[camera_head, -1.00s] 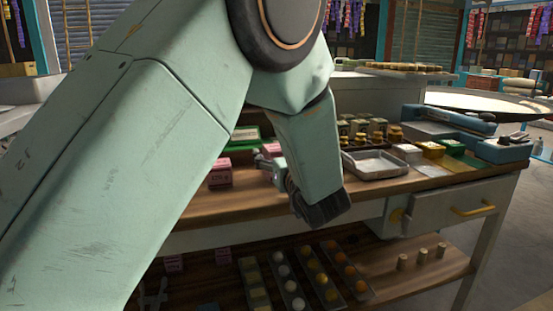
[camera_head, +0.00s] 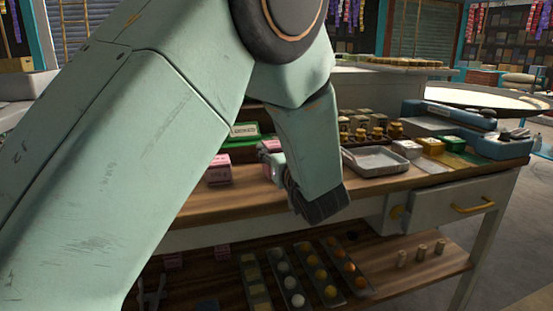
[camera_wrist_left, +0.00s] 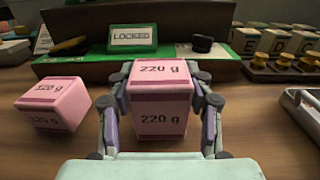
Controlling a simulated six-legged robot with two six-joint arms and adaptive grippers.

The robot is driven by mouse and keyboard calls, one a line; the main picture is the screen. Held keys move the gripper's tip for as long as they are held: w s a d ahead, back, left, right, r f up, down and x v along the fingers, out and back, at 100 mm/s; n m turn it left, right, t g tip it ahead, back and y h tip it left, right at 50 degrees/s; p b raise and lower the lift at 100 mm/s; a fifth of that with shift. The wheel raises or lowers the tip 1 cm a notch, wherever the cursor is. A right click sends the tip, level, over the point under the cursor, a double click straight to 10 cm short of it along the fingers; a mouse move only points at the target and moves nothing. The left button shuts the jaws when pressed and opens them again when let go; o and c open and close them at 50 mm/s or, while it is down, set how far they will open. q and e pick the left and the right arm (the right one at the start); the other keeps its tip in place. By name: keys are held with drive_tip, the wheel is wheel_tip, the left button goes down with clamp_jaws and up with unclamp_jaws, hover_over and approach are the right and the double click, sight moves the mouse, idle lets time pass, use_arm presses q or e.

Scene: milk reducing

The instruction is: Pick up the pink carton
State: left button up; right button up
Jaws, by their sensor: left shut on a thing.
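My left gripper is shut on a pink carton marked "220 g", its fingers on either side of it. The held carton (camera_wrist_left: 160,98) is upright in the middle of the left wrist view. In the head view my left gripper (camera_head: 271,162) is at the worktop, partly hidden by my arm, with a bit of pink between its fingers. Whether the carton touches the wood is unclear. My right gripper is not in view.
A green stand with a "LOCKED" sign (camera_wrist_left: 134,35) is behind the held carton. A metal tray (camera_head: 375,161) lies to the right, with small jars (camera_head: 377,133) behind it. Bare worktop (camera_wrist_left: 255,125) lies right of the gripper. A lower shelf holds round items in trays.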

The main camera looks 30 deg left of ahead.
use_arm(q)
drive_tip(key=shift+r, duration=0.1)
drive_tip(key=c, duration=0.5)
drive_tip(key=shift+c, duration=0.2)
